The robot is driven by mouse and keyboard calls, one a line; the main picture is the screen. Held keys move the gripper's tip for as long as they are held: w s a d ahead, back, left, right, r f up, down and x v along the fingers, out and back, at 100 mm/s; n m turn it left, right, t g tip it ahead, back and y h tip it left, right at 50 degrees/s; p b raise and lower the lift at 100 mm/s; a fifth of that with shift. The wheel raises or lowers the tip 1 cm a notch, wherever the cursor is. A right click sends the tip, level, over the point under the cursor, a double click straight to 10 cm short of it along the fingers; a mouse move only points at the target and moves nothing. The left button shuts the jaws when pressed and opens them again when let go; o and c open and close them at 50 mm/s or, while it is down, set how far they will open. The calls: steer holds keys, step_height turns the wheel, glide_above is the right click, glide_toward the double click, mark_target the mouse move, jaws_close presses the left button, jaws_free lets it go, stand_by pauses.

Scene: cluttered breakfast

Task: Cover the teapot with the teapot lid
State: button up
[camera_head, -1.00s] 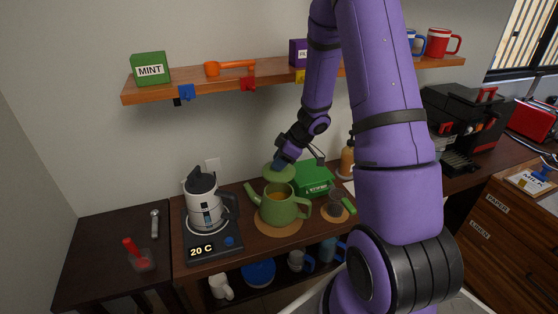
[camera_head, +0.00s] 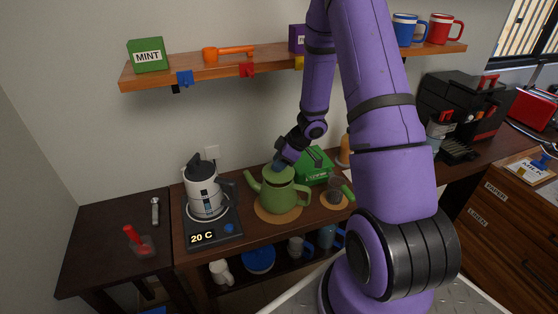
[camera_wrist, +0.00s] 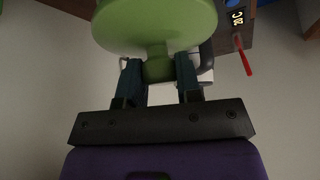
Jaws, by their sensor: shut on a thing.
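The green teapot (camera_head: 283,193) stands upright on a round brown mat (camera_head: 264,214) on the counter. The green teapot lid (camera_head: 279,172) is over the teapot's mouth, and the opening no longer shows. I cannot tell from here whether it rests fully on the rim. My gripper (camera_head: 280,164) is right above the teapot, shut on the lid's knob. In the wrist view, the two fingers of my gripper (camera_wrist: 160,80) stand on either side of the knob, and the lid's wide disc (camera_wrist: 150,25) fills the top.
An electric kettle (camera_head: 205,190) stands on its base left of the teapot. A wooden shelf (camera_head: 280,66) hangs above.

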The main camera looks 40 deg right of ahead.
steer(key=shift+f, duration=1.15)
stand_by(0.9)
steer(key=o, duration=1)
steer(key=shift+r, duration=3)
